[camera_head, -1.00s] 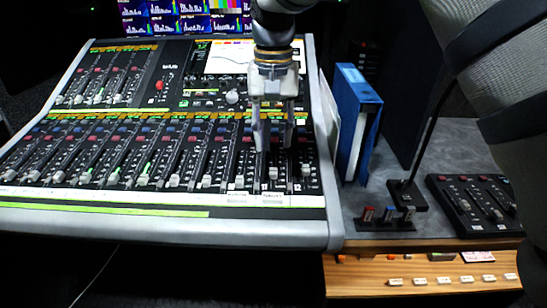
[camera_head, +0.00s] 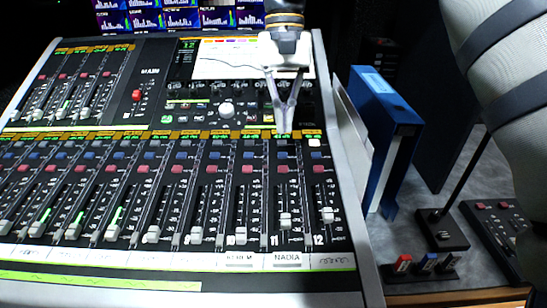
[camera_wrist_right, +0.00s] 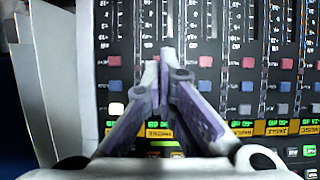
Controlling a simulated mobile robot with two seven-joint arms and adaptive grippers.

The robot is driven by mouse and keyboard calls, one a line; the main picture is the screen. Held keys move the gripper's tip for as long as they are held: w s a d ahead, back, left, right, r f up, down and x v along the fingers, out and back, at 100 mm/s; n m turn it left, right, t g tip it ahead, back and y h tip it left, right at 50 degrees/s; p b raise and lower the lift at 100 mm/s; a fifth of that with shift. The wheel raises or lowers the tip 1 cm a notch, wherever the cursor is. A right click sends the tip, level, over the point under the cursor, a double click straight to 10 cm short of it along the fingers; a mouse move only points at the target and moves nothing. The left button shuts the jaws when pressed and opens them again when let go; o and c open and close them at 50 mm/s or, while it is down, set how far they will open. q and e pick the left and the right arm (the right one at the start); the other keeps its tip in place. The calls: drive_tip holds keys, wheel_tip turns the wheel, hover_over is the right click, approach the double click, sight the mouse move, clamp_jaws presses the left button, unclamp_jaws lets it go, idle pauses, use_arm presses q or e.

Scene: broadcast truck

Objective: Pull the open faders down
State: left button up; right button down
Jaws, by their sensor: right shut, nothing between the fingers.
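The mixing console's lower fader bank (camera_head: 170,195) fills the front of the head view. The fader caps of channel 11 (camera_head: 285,219) and channel 12 (camera_head: 327,215) sit a little higher than their neighbours. The caps of channel 10 (camera_head: 240,236), channel 9 (camera_head: 196,235) and those further left are near the bottom of their slots. My right gripper (camera_head: 284,129) is shut and empty, with its tips near the top of the channel 11 strip. In the right wrist view its fingers (camera_wrist_right: 160,62) meet over the channel buttons; contact with the panel cannot be told. My left gripper is not in view.
An upper fader bank (camera_head: 75,90) and a console screen (camera_head: 225,60) lie behind. A blue binder (camera_head: 385,125) stands at the right. Beyond it are a microphone base (camera_head: 440,230), a small switch box (camera_head: 425,265) and a small control box (camera_head: 500,225).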

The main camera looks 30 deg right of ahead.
approach(286, 210)
drive_tip(key=f, duration=0.1)
drive_tip(key=w+f, duration=0.1)
drive_tip(key=f, duration=0.1)
drive_tip(key=d+f, duration=0.1)
drive_tip(key=f, duration=0.1)
drive_tip(key=shift+w+f+p, duration=0.15)
drive_tip(key=shift+w+p, duration=0.1)
drive_tip(key=shift+p, duration=0.15)
drive_tip(key=shift+s+a+p, duration=0.3)
drive_tip(key=shift+s+a, duration=0.05)
drive_tip(key=shift+s, duration=0.25)
drive_tip(key=shift+s+a+p, duration=0.25)
drive_tip(key=shift+s+a, duration=0.1)
drive_tip(key=shift+s, duration=0.2)
drive_tip(key=shift+s+a, duration=0.2)
drive_tip(key=shift+s, duration=0.1)
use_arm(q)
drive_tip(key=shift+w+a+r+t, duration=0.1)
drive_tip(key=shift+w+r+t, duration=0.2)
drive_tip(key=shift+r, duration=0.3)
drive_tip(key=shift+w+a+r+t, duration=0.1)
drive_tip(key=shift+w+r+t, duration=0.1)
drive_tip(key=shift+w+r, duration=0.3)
use_arm(e)
drive_tip(key=shift+s+a+f, duration=0.1)
drive_tip(key=shift+f, duration=0.05)
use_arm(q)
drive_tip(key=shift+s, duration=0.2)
